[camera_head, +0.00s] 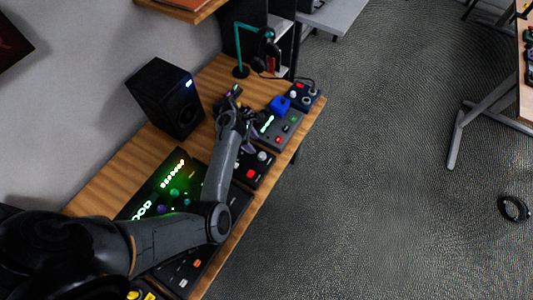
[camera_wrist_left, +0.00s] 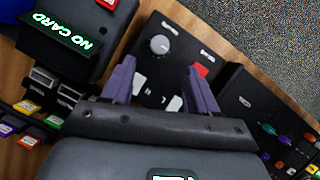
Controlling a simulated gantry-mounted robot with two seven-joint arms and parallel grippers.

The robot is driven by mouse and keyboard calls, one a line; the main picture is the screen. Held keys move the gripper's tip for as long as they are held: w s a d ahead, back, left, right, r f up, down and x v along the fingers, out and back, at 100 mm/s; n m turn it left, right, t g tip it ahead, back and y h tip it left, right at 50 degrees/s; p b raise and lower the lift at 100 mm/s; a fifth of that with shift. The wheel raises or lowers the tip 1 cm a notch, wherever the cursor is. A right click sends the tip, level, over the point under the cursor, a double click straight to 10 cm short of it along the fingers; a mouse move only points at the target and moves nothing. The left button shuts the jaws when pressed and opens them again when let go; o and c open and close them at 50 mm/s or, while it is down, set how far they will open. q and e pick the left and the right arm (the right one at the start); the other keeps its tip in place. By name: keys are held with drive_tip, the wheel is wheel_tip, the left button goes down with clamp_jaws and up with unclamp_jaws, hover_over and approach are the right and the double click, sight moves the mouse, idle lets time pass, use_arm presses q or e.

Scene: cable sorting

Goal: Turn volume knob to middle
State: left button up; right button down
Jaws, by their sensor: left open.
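The likely volume knob is a round grey knob (camera_wrist_left: 159,44) on a black panel (camera_wrist_left: 175,35) in the left wrist view. The panel also carries a red button (camera_wrist_left: 201,70) and pale switches. The direction the knob points is too small to tell. In the head view the same panel shows a pale knob (camera_head: 262,155) and a red button (camera_head: 250,173), partly beside my arm. My left gripper (camera_wrist_left: 161,63) is open, its purple fingers spread before the panel, with the knob beyond the gap and nothing held. In the head view my left gripper (camera_head: 248,132) is above the desk. My right gripper does not show.
A device reading NO CARD (camera_wrist_left: 70,34) stands left of the panel, with several coloured cards (camera_wrist_left: 28,140) below it. A mixing console (camera_head: 178,182) lies on the other side. A black speaker (camera_head: 165,97) and a headphone stand (camera_head: 240,71) stand behind on the wooden desk (camera_head: 108,182).

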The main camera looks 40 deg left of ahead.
sight(262, 155)
use_arm(q)
drive_tip(key=b+x, duration=0.1)
drive_tip(key=x, duration=0.8)
drive_tip(key=shift+b, duration=0.35)
drive_tip(key=c, duration=1)
